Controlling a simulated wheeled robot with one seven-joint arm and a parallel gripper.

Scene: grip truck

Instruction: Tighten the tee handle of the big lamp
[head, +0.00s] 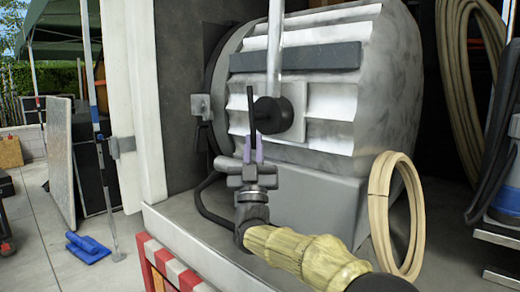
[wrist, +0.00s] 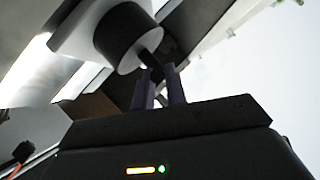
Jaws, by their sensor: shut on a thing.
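The big lamp (head: 310,85) is a large silver ribbed housing standing on the truck bed. A round black knob (head: 275,115) sits on its side, by an upright metal tube. The tee handle (head: 252,103), a thin dark bar, stands nearly upright at the knob's front. My gripper (head: 253,143) comes from below, its purple fingers shut on the bar's lower end. In the wrist view the knob (wrist: 122,35) is a black cylinder. The tee handle (wrist: 149,58) reaches down from it between the two fingers of my gripper (wrist: 159,72). The fingers partly hide the bar's end.
A coil of tan cable (head: 380,200) leans on the bed right of my arm. More tan hose (head: 462,80) hangs at the back right, near a blue container (head: 508,178). A white post (head: 140,110) stands left of the lamp. Paved ground lies beyond.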

